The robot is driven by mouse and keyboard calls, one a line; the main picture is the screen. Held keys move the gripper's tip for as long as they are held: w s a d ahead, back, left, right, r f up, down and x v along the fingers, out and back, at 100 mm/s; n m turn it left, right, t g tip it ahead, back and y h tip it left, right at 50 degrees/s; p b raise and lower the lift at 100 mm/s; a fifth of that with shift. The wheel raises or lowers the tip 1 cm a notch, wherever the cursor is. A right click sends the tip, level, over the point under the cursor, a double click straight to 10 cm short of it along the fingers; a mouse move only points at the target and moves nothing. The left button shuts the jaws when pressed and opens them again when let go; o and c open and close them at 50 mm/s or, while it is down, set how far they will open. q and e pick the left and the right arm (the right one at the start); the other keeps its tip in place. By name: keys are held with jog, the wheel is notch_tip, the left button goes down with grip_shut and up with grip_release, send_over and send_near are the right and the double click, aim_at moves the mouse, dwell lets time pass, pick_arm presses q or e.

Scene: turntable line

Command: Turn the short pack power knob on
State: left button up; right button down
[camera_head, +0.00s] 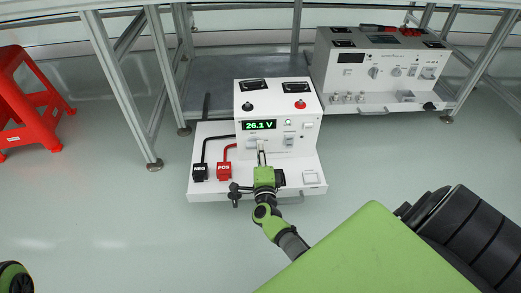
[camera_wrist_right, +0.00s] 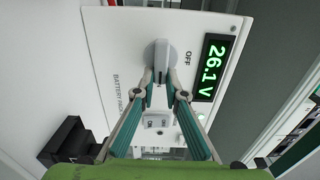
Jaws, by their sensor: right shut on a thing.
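The white pack unit (camera_head: 253,145) stands in the middle of the head view. Its display (camera_head: 259,125) reads 26.1 V in green, and it shows in the right wrist view (camera_wrist_right: 212,68) too. The grey power knob (camera_wrist_right: 160,58) is on the front panel, with the word OFF printed beside it. My right gripper (camera_wrist_right: 160,88) is shut on the knob's grip bar, with a fingertip on each side. In the head view the right gripper (camera_head: 261,147) reaches the panel below the display and mostly covers the knob.
A black NEG block (camera_head: 200,173) and a red POS block (camera_head: 223,171) sit on the unit's base with cables to the panel. A rocker switch (camera_wrist_right: 155,121) lies near my fingers. A second unit (camera_head: 375,70) stands behind right. A red stool (camera_head: 30,105) is far left.

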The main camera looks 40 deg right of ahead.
jog(key=c, duration=2.1)
grip_release()
jog(key=v, duration=1.2)
jog(key=shift+s, duration=0.1)
